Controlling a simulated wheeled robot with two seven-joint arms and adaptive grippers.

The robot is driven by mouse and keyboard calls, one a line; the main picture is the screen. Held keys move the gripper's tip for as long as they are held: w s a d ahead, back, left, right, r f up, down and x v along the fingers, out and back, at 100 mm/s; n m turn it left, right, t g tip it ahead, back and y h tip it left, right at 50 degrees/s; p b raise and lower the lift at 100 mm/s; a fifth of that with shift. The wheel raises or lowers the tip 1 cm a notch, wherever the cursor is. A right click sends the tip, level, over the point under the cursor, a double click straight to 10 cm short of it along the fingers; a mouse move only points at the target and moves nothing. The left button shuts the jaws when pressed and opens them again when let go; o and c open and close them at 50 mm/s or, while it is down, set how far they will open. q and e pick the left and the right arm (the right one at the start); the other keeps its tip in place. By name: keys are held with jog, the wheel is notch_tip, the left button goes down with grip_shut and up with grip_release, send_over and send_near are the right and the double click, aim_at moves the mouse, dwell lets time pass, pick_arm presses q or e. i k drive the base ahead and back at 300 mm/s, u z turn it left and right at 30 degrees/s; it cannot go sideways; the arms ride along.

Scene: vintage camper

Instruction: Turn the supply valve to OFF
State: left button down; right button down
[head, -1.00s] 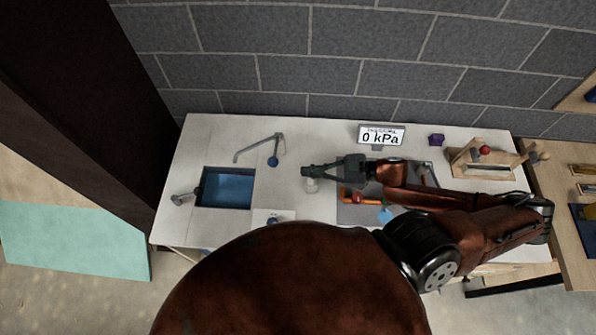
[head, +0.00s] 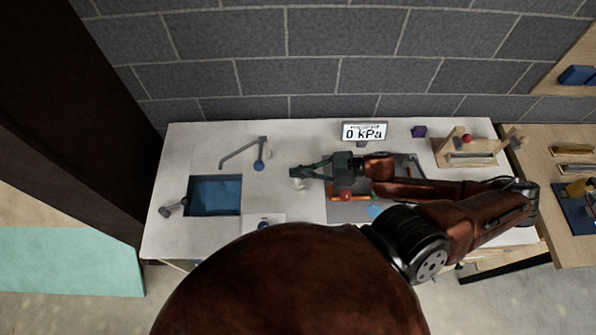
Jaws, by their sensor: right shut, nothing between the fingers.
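A red ball-shaped part (head: 345,195) sits on an orange pipe (head: 362,198) over a grey panel (head: 345,212) on the counter. I cannot tell whether this is the supply valve; no OFF marking is readable. My right gripper (head: 294,172) is shut and empty, pointing left above a small whitish cylinder (head: 298,184). Whether it touches the cylinder is unclear. My right arm hides part of the panel and pipe. A display (head: 364,132) behind reads 0 kPa. My left gripper is not in view.
A blue basin (head: 214,197) with a grey tap (head: 240,150) is at left. A blue knob (head: 263,225) is on a white plate at the front. A purple block (head: 418,131) and wooden stand (head: 465,158) are at back right. The counter's back left is clear.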

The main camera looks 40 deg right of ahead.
aim_at(263, 225)
jog(key=k, duration=2)
